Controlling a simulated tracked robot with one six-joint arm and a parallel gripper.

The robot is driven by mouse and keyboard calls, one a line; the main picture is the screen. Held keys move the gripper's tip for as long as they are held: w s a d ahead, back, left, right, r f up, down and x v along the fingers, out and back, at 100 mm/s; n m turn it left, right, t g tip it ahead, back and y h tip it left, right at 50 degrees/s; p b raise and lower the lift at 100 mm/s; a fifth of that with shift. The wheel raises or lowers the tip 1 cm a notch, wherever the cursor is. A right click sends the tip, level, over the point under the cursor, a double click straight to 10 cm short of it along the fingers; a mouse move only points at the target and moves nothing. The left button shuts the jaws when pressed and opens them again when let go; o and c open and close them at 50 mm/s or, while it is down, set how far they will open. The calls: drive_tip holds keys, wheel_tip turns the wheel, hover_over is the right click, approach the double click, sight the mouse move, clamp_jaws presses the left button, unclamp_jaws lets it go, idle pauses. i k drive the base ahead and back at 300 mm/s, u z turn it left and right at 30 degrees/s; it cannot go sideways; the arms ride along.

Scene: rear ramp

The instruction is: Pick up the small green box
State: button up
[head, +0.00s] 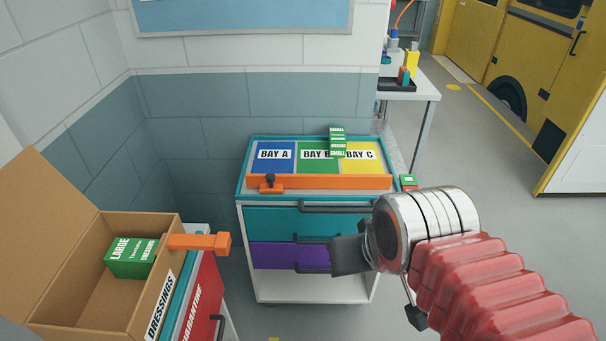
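A small upright green box (337,141) with white lettering stands on the trolley top, at the border of the green BAY B and the yellow BAY C. The word at its bottom looks like SMALL; the rest is too small to read surely. A bigger green box (130,257) marked LARGE lies in the open cardboard box at the lower left. My gripper (380,288) is in front of the trolley's right side, lower than the green box and apart from it. Its two dark fingers are spread, with nothing seen between them.
The trolley (241,190) has an orange front rail (320,182) and drawers with dark handles. A cardboard box (60,240) marked DRESSINGS stands at left, with an orange block (205,242) at its rim. A green and red item (408,182) is right of the trolley. Floor at right is clear.

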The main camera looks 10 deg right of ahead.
sight(337, 141)
drive_tip(key=i, duration=0.9)
drive_tip(key=z, duration=0.05)
